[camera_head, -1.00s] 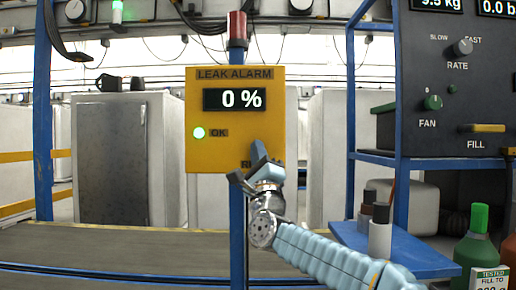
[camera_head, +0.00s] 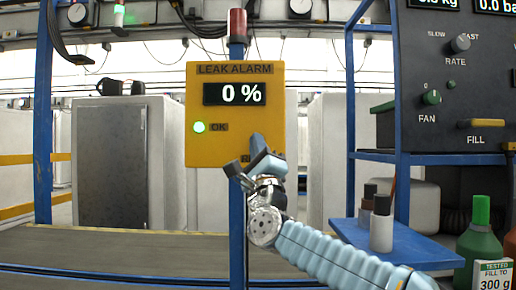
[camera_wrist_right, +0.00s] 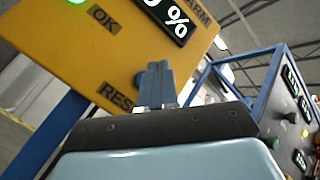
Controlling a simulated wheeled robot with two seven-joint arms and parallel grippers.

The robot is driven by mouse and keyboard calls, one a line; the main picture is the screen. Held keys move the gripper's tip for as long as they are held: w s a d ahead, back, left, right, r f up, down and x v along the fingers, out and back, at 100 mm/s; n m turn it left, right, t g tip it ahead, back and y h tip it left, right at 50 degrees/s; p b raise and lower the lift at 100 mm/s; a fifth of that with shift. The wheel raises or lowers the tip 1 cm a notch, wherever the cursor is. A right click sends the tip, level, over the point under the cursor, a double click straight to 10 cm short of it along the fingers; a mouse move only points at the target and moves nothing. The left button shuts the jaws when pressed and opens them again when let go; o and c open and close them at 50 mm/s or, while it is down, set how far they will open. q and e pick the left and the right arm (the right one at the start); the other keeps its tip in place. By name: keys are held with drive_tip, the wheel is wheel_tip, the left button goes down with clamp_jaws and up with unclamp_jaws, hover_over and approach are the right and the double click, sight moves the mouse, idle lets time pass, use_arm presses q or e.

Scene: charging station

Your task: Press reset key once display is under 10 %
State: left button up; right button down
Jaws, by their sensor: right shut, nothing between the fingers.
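The yellow leak alarm box (camera_head: 200,150) hangs on a blue post. Its display (camera_head: 234,94) reads 0 %, and a green lamp (camera_head: 199,127) glows beside the OK label. My right gripper (camera_head: 257,145) is shut and empty in front of the box's lower right part. In the right wrist view, my fingers (camera_wrist_right: 156,80) point at the yellow face above the partly covered RES... label (camera_wrist_right: 116,97). A dark round edge, seemingly the reset key (camera_wrist_right: 139,80), shows just left of the fingers and is mostly hidden. I cannot tell whether they touch it. My left gripper is out of view.
A dark control panel (camera_head: 455,100) with knobs is on the right. Below it, a blue shelf (camera_head: 420,252) holds small bottles (camera_head: 382,225). A grey conveyor (camera_head: 120,243) runs across the front left.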

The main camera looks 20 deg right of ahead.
drive_tip(key=shift+s+a+b, duration=0.2)
drive_tip(key=shift+s+b, duration=0.1)
drive_tip(key=shift+s, duration=0.35)
drive_tip(key=shift+s+a+b, duration=0.15)
drive_tip(key=shift+s+b, duration=0.1)
drive_tip(key=shift+s, duration=0.35)
